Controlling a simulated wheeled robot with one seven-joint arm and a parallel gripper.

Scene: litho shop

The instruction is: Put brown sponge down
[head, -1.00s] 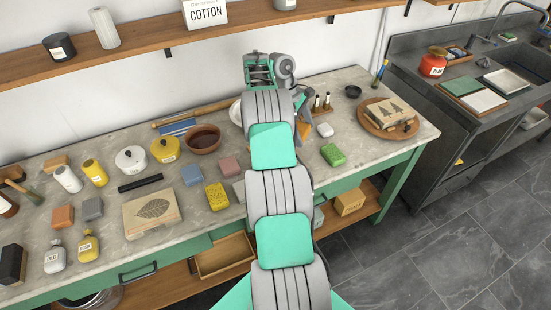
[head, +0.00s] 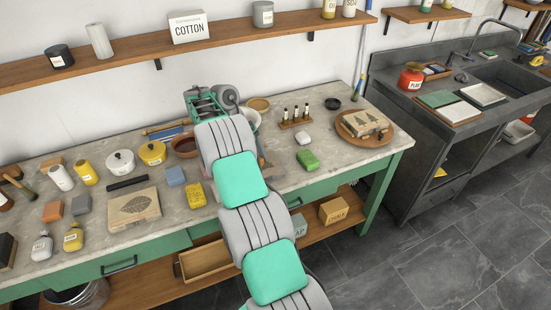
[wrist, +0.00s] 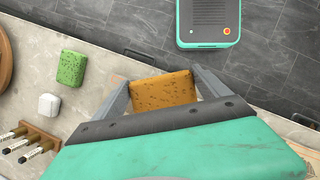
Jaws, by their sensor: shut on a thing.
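In the wrist view the brown sponge (wrist: 162,90) is an orange-brown block with dark pores. My gripper (wrist: 162,84) is shut on it, one finger at each side. It shows against the worktop near the front edge of the bench; its height above the top cannot be told. In the head view my arm reaches over the bench (head: 340,178) and hides the sponge and the fingers.
A green sponge (head: 307,160), a white block (head: 303,138) and a rack of small bottles (head: 295,120) stand right of my arm. A yellow sponge (head: 196,195) and a leaf-printed block (head: 133,208) lie left.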

